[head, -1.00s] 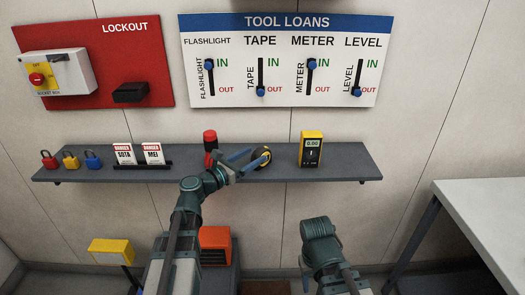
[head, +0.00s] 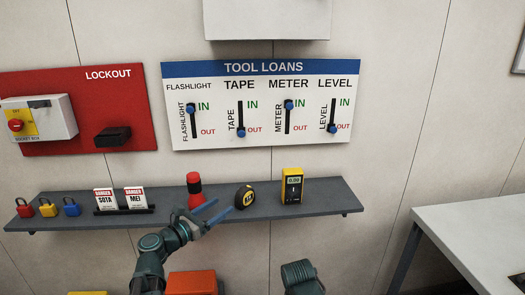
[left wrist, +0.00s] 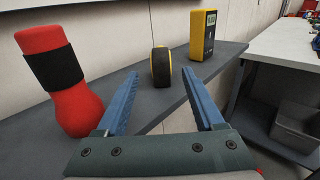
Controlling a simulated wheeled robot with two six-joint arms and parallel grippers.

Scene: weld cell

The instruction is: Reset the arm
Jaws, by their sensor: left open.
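My left gripper (head: 222,206) is open and empty. In the head view it is in front of the shelf, between the red flashlight (head: 194,188) and the yellow-black tape measure (head: 245,197). In the left wrist view its blue fingers (left wrist: 160,78) are spread, with the tape measure (left wrist: 161,66) standing beyond their tips and the flashlight (left wrist: 60,80) upright to the left. Nothing is between the fingers. Of my right arm, only a link shows at the bottom of the head view; its gripper is out of sight.
The shelf (head: 325,198) also holds a yellow meter (head: 291,186), tag holders and padlocks. On the tool loans board (head: 262,145), the flashlight and meter sliders are up at IN; tape and level are down at OUT. A white table (head: 470,222) stands right.

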